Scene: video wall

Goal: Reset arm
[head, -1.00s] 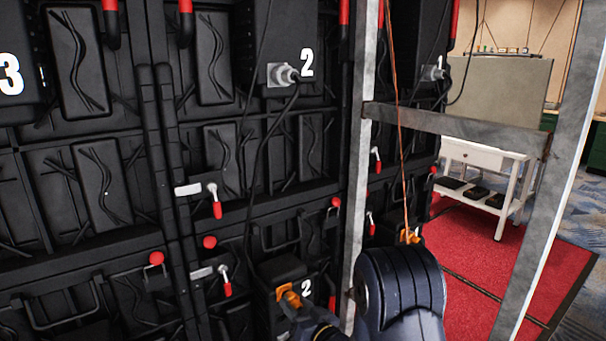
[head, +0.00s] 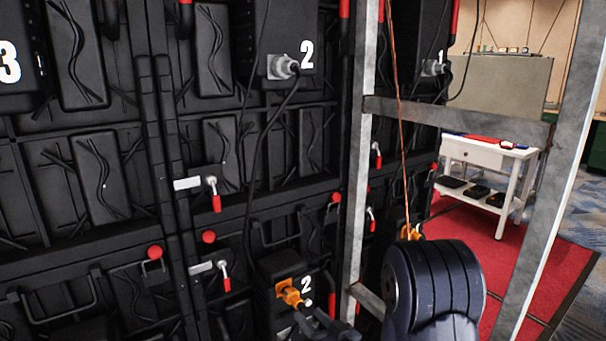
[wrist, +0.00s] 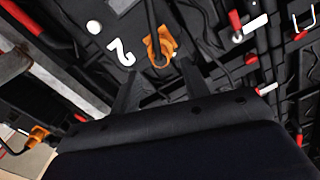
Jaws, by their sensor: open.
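My gripper (wrist: 159,68) is open, its two dark fingers spread and empty in the wrist view. It shows only in part at the lower middle of the head view (head: 326,320). An orange connector (head: 290,292) sits at the dark box marked 2, low on the video wall. In the wrist view the orange connector (wrist: 160,44) lies just beyond my fingertips, with a gap, and a black cable by it. The large dark rounded part at the head view's lower right is my arm.
The black video wall (head: 95,180) with red-handled latches fills the left. A grey metal frame (head: 362,150) stands close to my arm. Another orange connector (head: 410,232) hangs on a cable behind it. A white table (head: 470,160) stands on red carpet (head: 475,228) at right.

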